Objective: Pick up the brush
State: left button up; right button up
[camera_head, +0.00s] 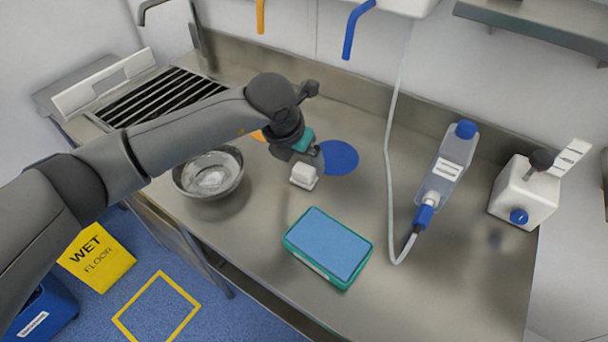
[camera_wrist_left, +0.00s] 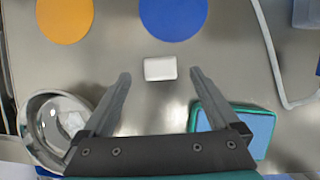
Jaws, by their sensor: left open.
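A small white block (camera_head: 303,176), which looks like the brush, lies on the steel counter. It also shows in the left wrist view (camera_wrist_left: 160,68), ahead of my fingertips and centred between them in the picture. No bristles can be made out. My left gripper (camera_head: 307,156) is above the counter just behind the block in the head view. In the left wrist view its two fingers (camera_wrist_left: 159,75) are spread wide with nothing held. The block looks apart from the fingers. My right gripper is not in view.
A steel bowl (camera_head: 208,190) stands left of the block, and a teal-rimmed blue tray (camera_head: 300,259) lies to the front right. A blue disc (camera_head: 340,157) and an orange disc (camera_wrist_left: 65,18) lie behind. A hose, bottle (camera_head: 446,170) and white canister (camera_head: 523,196) stand at right.

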aim_at(304, 168)
pick_arm(q)
jog(key=shift+b+x, duration=0.4)
jog(key=shift+x, duration=2.3)
jog(key=shift+s+a, duration=0.15)
jog(key=c, duration=1.3)
notch_tip(304, 168, up, 20)
jog(key=shift+p, duration=0.85)
